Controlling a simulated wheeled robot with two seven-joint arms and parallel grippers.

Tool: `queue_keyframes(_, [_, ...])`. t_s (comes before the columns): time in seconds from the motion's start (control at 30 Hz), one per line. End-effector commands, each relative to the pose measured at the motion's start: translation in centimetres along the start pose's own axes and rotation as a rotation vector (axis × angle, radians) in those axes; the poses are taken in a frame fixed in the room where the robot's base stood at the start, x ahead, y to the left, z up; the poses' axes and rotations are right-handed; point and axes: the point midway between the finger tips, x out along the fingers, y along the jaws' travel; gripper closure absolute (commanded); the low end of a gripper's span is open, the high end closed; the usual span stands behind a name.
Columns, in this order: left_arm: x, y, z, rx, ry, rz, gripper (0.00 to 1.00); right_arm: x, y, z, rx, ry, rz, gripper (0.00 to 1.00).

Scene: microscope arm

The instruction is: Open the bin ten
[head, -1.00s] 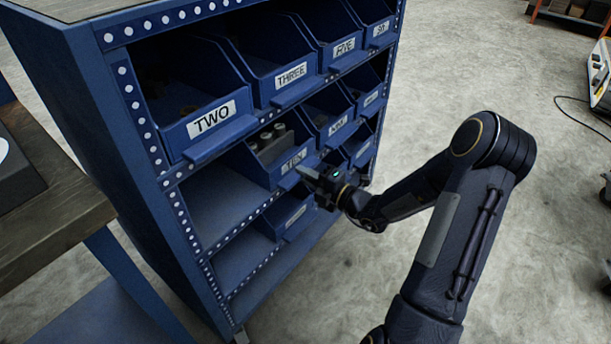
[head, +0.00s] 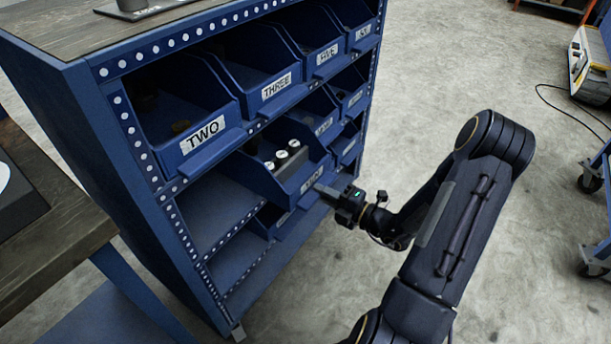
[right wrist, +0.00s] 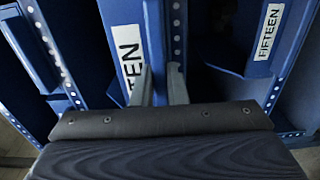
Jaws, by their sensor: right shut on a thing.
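Bin ten (head: 288,178) is a blue bin in the middle row of the blue rack, pulled partly out past its neighbours in the head view. Small white-topped cylinders and a dark block show inside it. Its label, ending in "TEN", shows in the right wrist view (right wrist: 130,62). My right gripper (head: 328,189) is shut on the front of bin ten, with its fingers on either side of the bin's front lip in the right wrist view (right wrist: 160,85). My left gripper is in neither view.
Bin two (head: 205,137) and bin three (head: 277,88) sit in the row above. A bin labelled fifteen (right wrist: 268,35) is beside it in the wrist view. A wooden bench (head: 60,215) stands at left. The floor right of the rack is open.

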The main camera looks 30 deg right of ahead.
Motion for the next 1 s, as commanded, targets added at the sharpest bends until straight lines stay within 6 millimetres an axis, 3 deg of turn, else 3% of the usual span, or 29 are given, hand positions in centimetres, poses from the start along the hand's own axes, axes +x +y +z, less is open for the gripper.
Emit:
queue_keyframes(0.2, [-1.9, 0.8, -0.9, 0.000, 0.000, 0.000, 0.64, -4.1, 0.2, 0.0, 0.004, -0.003, -0.002, 1.00])
queue_keyframes(0.4, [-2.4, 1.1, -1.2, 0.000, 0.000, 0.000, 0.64, -6.2, 0.1, -0.1, 0.002, 0.000, -0.001, 1.00])
queue_keyframes(0.9, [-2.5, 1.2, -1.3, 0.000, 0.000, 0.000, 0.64, -6.8, -0.1, -0.1, 0.001, 0.002, -0.001, 1.00])
queue_keyframes(0.93, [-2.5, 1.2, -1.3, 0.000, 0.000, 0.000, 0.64, -6.8, -0.1, -0.1, 0.001, 0.002, -0.001, 0.83])
queue_keyframes(1.0, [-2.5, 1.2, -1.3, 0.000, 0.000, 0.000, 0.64, -6.8, -0.1, -0.1, 0.001, 0.002, -0.001, 0.74])
